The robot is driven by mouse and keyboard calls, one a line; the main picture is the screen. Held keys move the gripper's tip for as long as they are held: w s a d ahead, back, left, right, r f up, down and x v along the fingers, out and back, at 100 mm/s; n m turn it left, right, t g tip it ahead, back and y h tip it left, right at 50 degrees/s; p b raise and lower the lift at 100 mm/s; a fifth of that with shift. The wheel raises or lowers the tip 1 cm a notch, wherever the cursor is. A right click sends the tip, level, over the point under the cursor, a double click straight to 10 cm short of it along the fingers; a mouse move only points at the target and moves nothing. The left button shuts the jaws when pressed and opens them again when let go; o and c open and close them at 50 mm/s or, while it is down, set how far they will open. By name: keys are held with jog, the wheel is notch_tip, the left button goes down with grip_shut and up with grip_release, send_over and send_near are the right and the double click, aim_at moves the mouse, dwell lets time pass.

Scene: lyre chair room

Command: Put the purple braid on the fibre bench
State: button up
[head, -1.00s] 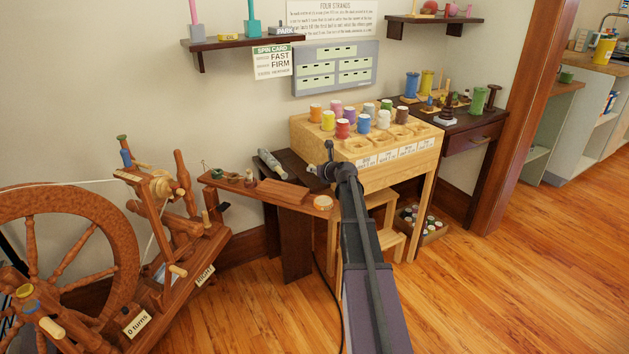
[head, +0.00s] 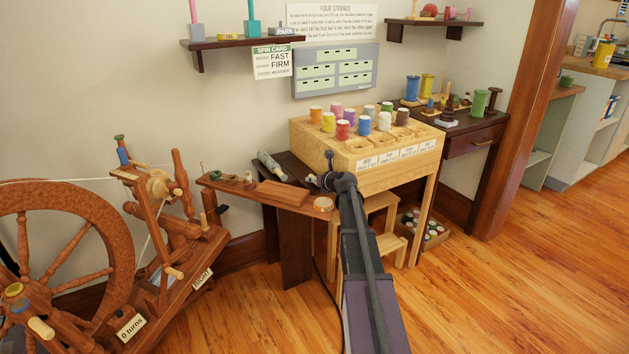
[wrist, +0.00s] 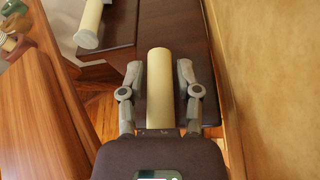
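Which piece is the fibre bench is not clear. In the wrist view my gripper (wrist: 160,88) is open, with a finger on each side of a cream roll (wrist: 160,75). Gaps show between roll and fingers. The roll lies over a dark bench top (wrist: 188,30).
A second pale roll (wrist: 90,22) lies to the left in the wrist view. The spinning wheel (head: 75,240) stands at the left, beside a brown shelf (head: 245,190) with small items. The pale spool stand (head: 375,175) is right of my arm. The floor at the right is clear.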

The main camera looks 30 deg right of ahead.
jog(key=shift+r, duration=0.1)
dwell(0.4)
jog(key=shift+s+r, duration=0.1)
jog(key=p+v, duration=0.4)
jog(key=v, duration=0.7)
jog(key=shift+s+p, duration=0.35)
jog(key=shift+s, duration=0.05)
